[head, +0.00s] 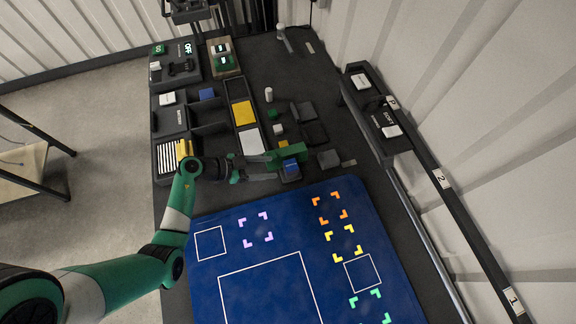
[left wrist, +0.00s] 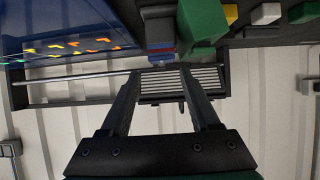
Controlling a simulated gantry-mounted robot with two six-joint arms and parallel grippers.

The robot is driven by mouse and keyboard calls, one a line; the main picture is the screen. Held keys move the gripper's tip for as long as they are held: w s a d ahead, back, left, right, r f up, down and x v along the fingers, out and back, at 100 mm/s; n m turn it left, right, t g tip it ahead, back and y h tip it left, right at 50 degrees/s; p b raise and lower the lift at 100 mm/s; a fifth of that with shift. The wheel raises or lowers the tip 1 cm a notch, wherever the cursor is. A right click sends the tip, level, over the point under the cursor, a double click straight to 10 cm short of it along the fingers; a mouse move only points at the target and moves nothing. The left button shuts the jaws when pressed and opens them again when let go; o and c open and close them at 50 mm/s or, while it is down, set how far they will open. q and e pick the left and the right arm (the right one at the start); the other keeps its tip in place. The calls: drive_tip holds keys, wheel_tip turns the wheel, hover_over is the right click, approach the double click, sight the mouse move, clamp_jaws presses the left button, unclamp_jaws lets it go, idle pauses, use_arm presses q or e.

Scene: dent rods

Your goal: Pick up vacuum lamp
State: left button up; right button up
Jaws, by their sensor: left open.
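My left gripper (head: 272,166) reaches in from the left over the dark table, fingers apart and pointing right. In the left wrist view its open fingers (left wrist: 160,76) have nothing between them. Just beyond the tips is a small blue block on a dark base (head: 290,167); in the left wrist view a blue and red piece (left wrist: 161,48) shows ahead of the fingers. A green block (head: 291,152) lies beside it, and also shows large in the left wrist view (left wrist: 203,20). I cannot tell which object is the vacuum lamp. My right gripper is not in view.
A blue mat (head: 250,262) with coloured corner marks covers the near table. A dark compartment organiser (head: 210,129) stands at the left. Small dark boxes (head: 303,111) lie beyond the green block. A wall rail (head: 423,166) runs along the right.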

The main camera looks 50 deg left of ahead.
sight(292, 164)
use_arm(q)
drive_tip(key=b+x, duration=0.1)
drive_tip(key=x, duration=0.2)
drive_tip(key=shift+w+f, duration=0.15)
drive_tip(key=shift+f, duration=0.05)
drive_tip(key=shift+w+d, duration=0.15)
drive_tip(key=shift+w, duration=0.1)
drive_tip(key=b+x, duration=0.3)
drive_tip(key=x, duration=0.2)
drive_tip(key=shift+w+r, duration=0.15)
drive_tip(key=shift+w, duration=0.1)
drive_tip(key=shift+r, duration=0.1)
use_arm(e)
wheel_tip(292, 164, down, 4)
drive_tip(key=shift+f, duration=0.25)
use_arm(q)
clamp_jaws()
